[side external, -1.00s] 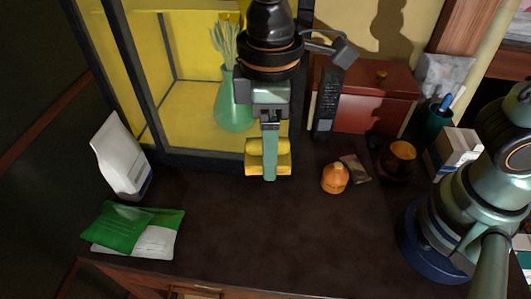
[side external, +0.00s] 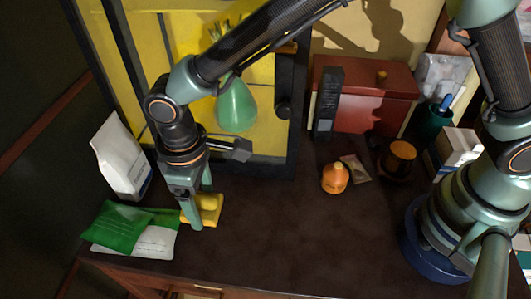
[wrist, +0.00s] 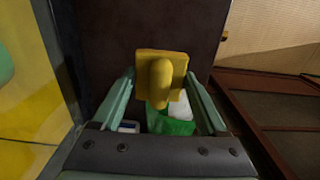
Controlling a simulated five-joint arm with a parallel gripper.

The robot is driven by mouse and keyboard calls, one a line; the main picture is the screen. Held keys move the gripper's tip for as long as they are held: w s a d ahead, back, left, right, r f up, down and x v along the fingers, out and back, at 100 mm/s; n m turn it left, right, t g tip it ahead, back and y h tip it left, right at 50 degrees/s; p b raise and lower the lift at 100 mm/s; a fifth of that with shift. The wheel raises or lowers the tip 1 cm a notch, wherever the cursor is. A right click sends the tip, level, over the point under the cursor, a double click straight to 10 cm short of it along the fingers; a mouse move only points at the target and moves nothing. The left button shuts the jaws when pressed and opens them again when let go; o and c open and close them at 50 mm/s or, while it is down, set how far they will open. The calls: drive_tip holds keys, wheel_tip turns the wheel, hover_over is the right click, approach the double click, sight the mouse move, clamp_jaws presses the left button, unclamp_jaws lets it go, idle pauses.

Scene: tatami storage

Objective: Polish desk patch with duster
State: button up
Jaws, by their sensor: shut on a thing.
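The yellow duster (side external: 212,207), a flat block with a rounded grip, is at the left part of the dark desk (side external: 270,235), just right of the green packet. My gripper (side external: 200,210) points down and is shut on the duster's grip. In the wrist view the duster (wrist: 176,62) lies between my two green fingers. It is at or very near the desk surface; I cannot tell whether it touches. No distinct patch stands out on the desk.
The green packet (side external: 122,226) lies on a white one (side external: 150,243), close beside the duster. A white bag (side external: 120,160) stands behind them. A green vase (side external: 237,106) is in the yellow alcove. An orange jar (side external: 334,179) stands right; the desk centre is clear.

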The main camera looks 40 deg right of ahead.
sight(271, 226)
drive_tip(key=shift+d+f, duration=0.1)
drive_tip(key=shift+f, duration=3.4)
drive_tip(key=shift+s+d+f, duration=0.15)
drive_tip(key=shift+s+d, duration=0.05)
drive_tip(key=shift+s, duration=0.05)
drive_tip(key=shift+s+d, duration=4)
drive_tip(key=shift+w+a, duration=4.25)
drive_tip(key=shift+w+d, duration=0.8)
drive_tip(key=shift+s+d, duration=4.25)
drive_tip(key=shift+w+a, duration=4.25)
drive_tip(key=shift+r, duration=4.05)
